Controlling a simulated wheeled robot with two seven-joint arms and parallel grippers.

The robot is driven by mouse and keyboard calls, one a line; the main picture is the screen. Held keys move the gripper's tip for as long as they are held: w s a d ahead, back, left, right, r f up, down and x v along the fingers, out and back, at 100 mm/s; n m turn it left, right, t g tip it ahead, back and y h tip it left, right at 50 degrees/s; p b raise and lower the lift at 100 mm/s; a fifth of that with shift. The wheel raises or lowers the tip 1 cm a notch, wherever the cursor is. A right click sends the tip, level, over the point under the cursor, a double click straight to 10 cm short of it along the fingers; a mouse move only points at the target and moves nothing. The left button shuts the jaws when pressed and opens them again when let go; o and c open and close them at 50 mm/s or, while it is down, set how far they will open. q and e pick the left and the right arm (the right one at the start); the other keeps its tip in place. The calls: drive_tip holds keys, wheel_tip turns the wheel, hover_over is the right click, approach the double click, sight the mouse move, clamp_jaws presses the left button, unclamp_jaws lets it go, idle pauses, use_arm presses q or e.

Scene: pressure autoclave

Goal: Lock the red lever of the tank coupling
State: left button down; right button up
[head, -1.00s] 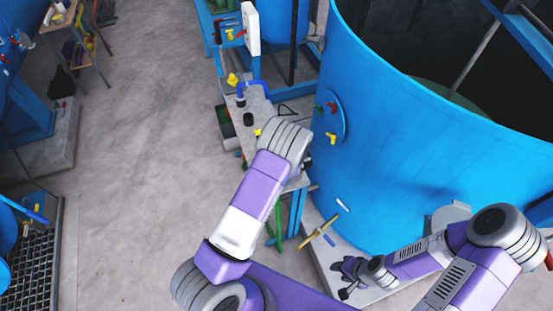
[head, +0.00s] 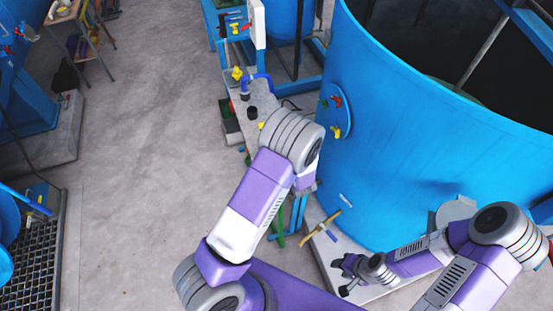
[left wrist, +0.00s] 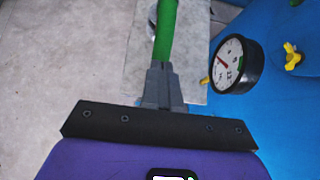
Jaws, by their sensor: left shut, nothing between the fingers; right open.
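In the head view the blue tank (head: 420,140) carries a round blue plate with small coloured handles. One handle is a red lever (head: 336,102) and a yellow one (head: 337,132) sits below it. I cannot tell how the lever's lock stands. In the left wrist view my left gripper (left wrist: 160,72) is shut and empty, in front of a green pipe or hose (left wrist: 166,28). My own forearm and wrist hide its fingers in the head view. No red lever shows in the wrist view. My right gripper (head: 348,275) is open and empty, low beside the tank's base.
A round gauge (left wrist: 236,64) and a yellow handle (left wrist: 292,57) are right of the left fingers.

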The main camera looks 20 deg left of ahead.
use_arm(q)
drive_tip(key=v, duration=0.4)
drive_tip(key=shift+s+d+r, duration=0.15)
drive_tip(key=shift+s+d, duration=0.05)
drive_tip(key=shift+d, duration=0.05)
